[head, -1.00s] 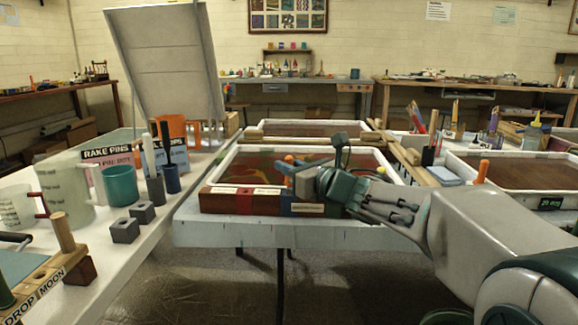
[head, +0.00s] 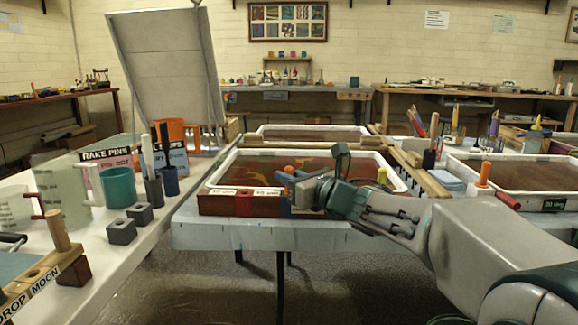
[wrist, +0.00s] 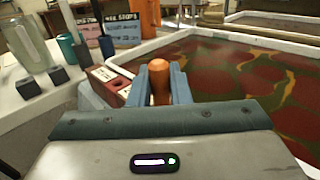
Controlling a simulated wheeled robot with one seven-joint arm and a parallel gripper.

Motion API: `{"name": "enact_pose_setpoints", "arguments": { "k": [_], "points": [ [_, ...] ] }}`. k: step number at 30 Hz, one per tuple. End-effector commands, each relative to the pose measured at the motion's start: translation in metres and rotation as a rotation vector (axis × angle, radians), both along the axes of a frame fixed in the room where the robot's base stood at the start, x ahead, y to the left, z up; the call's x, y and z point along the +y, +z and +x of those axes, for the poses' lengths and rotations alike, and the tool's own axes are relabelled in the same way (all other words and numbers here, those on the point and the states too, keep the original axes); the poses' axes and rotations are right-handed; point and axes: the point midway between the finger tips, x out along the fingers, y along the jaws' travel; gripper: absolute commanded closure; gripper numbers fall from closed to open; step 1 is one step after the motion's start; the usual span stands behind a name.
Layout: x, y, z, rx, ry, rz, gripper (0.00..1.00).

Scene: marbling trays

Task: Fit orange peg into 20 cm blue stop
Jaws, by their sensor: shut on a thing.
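The orange peg (head: 289,170) is between the blue fingers of my gripper (head: 287,178), over the front edge of the middle tray. The wrist view shows the peg (wrist: 159,80) upright between the two fingers, with its rounded top showing. The wooden rail (head: 216,202) along the tray's front carries a red stop (head: 244,202) and a blue stop (head: 285,210). The blue stop is just below the gripper and partly covered by it. The peg's lower end is hidden, so I cannot tell whether it touches the blue stop.
The middle tray (head: 220,179) holds red and green marbled liquid. Grey blocks (head: 121,231) and a teal cup (head: 118,186) stand on the white table at left. Another orange peg (head: 484,172) stands by the right tray. A tilted board (head: 165,70) rises behind.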

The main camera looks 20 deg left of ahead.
Motion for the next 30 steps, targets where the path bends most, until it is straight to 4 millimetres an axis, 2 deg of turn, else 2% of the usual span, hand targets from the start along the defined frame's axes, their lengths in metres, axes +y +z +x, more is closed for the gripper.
{"name": "enact_pose_setpoints", "arguments": {
  "k": [1, 2, 4, 13, 17, 20, 30],
  "points": [
    [0.0, 0.001, 0.0, -0.001, 0.0, 0.001, 1.0],
    [0.0, 0.001, 0.0, -0.001, 0.0, 0.001, 0.78],
    [0.0, 0.001, 0.0, -0.001, 0.0, 0.001, 0.58],
    [-0.001, 0.001, 0.0, -0.001, 0.0, 0.001, 0.58],
    [-0.009, 0.002, -0.005, -0.001, -0.001, 0.001, 0.58],
    [-0.023, 0.003, -0.013, 0.0, -0.003, 0.001, 0.58],
    [-0.089, 0.003, -0.053, 0.0, -0.004, 0.002, 0.58]
  ]
}}
